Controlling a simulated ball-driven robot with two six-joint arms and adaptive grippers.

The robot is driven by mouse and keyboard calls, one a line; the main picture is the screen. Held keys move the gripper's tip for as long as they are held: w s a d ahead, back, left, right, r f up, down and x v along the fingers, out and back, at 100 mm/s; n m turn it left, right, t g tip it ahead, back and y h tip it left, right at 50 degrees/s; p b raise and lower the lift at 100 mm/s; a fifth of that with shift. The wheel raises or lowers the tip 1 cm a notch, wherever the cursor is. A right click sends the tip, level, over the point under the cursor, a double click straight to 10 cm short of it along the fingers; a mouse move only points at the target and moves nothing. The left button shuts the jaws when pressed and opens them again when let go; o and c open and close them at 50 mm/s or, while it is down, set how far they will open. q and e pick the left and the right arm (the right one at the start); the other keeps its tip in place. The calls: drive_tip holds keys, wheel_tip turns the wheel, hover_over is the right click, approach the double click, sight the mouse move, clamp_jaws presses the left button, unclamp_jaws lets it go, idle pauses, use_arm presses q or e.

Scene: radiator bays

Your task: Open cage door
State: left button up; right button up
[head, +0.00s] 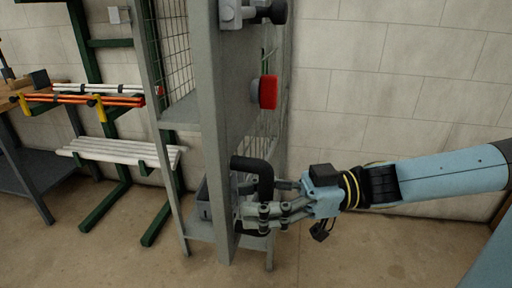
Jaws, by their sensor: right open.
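The grey metal cage (180,112) with wire mesh stands left of centre, seen from an angle. A broad grey upright panel (236,105) carries a black bent handle (265,180) low down. My right gripper (262,202) comes in from the right, its fingers open at the lower part of the handle. Its fingers overlap the handle in the picture; I cannot tell if they touch it. I cannot tell from this angle whether the cage door is ajar. My left gripper is out of view.
A red knob (268,92) and, above it, a latch with a black knob (276,12) stick out from the panel. A green rack (106,128) with white and orange bars and a workbench (28,145) stand left. Floor at lower right is partly clear before the block wall.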

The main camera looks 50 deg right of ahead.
drive_tip(key=v, duration=1.2)
idle(0.3)
